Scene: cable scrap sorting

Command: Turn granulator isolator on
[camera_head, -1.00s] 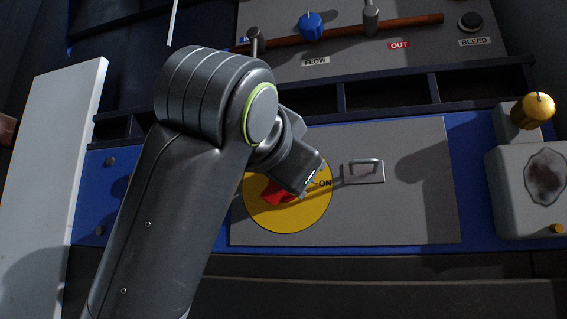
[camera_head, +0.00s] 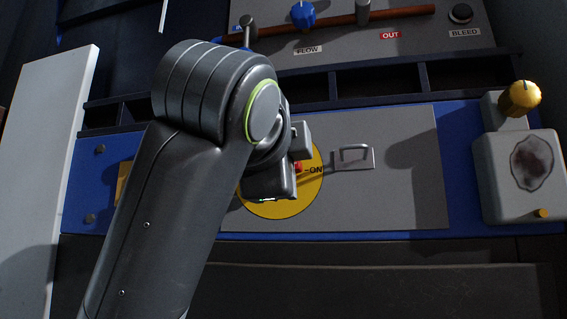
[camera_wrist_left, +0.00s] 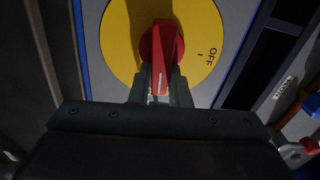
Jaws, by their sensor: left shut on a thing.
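The granulator isolator is a yellow disc (camera_head: 312,190) with a red handle (camera_head: 297,167) on a grey panel. In the head view my left wrist covers most of the handle; a small red part shows beside the "ON" label (camera_head: 315,170). In the left wrist view the red handle (camera_wrist_left: 166,45) stands at the middle of the yellow disc (camera_wrist_left: 120,40), and the "OFF" label (camera_wrist_left: 212,58) is to its right. My left gripper (camera_wrist_left: 160,88) is shut on the handle, one finger on each side. The handle's white-lined end points toward my gripper's body. My right gripper is not in view.
A metal hasp (camera_head: 353,157) sits on the panel just right of the disc. A grey box with a yellow knob (camera_head: 520,98) stands at the far right. Above are a blue flow knob (camera_head: 303,15) and a brown pipe (camera_head: 400,12). A white board (camera_head: 40,130) stands at left.

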